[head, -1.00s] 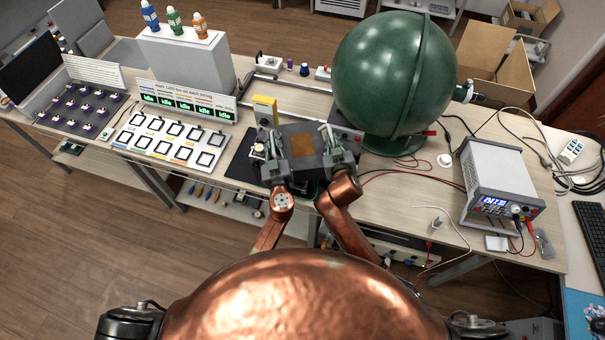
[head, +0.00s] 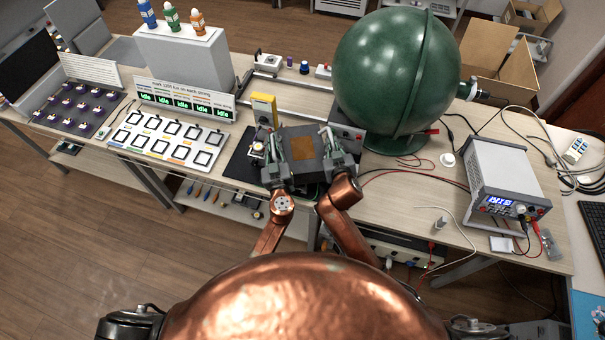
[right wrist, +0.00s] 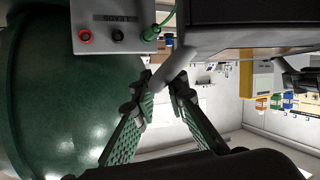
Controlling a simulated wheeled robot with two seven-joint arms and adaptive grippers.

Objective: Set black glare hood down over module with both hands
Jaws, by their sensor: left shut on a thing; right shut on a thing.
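The black glare hood (head: 301,143), a dark box with a copper-brown patch on top, is held between both grippers over the front middle of the bench. My left gripper (head: 273,163) is shut on its left side. My right gripper (head: 336,157) is shut on its right side. In the right wrist view, the right fingers (right wrist: 165,82) close on a grey rod-like handle beside the dark hood wall (right wrist: 245,14). I cannot make out the module under the hood. Whether the hood touches anything below is hidden.
A black mat (head: 238,168) lies left of the hood, with a small pale-topped device (head: 257,149) on it. A yellow box (head: 263,108) stands behind. A large green sphere (head: 392,75) is close behind right. A power supply (head: 505,180) stands farther right.

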